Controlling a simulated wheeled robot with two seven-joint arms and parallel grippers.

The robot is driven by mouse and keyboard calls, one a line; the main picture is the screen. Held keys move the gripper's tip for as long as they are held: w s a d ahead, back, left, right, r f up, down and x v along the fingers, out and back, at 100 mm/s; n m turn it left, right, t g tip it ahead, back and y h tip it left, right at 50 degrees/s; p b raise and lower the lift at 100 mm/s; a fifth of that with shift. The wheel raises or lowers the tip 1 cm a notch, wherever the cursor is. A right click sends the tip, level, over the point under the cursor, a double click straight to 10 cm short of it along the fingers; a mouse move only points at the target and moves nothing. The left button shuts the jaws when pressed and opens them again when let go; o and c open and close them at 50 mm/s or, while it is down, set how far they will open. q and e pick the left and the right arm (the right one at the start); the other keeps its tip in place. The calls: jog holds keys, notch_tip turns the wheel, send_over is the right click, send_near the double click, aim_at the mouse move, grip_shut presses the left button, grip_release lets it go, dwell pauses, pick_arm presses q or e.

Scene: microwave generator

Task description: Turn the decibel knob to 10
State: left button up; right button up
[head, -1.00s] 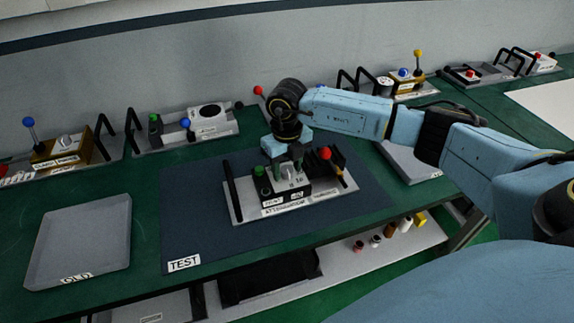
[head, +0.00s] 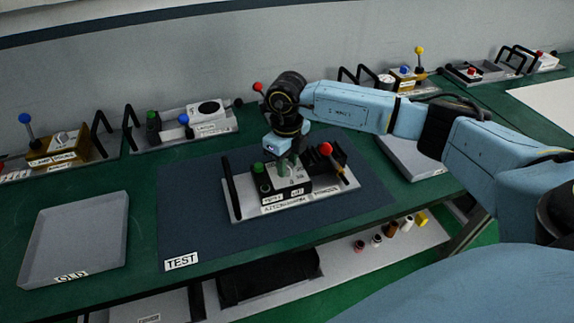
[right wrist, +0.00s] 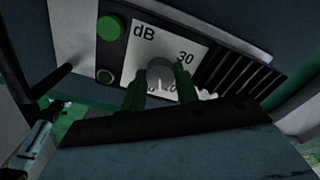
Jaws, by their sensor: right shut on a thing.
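The decibel knob (right wrist: 160,72) is a round grey knob on a white dial plate (right wrist: 143,43) marked "dB", with "30" printed at its upper right. A number below the knob is partly hidden by my gripper. My right gripper (head: 287,170) comes down from above onto the device (head: 287,193) on the blue TEST mat. In the right wrist view its two greenish fingers (right wrist: 160,88) stand on either side of the knob, shut on it. The device also has a green button (right wrist: 110,27), a red-topped lever (head: 326,149) and black fins (right wrist: 237,68). My left gripper is not in view.
The device stands on a grey plate with a black handle (head: 231,188) at its left. A grey OLD tray (head: 75,238) lies left of the mat (head: 200,215). Other devices line the back of the green table. The mat's left part is clear.

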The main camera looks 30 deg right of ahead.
jog(key=n+b, duration=0.2)
jog(key=n, duration=0.2)
jog(key=shift+n, duration=0.3)
dwell(0.3)
jog(key=o, duration=1)
notch_tip(320, 180, up, 14)
jog(key=shift+f+b, duration=0.25)
jog(key=shift+b, duration=0.05)
jog(key=shift+f, duration=0.1)
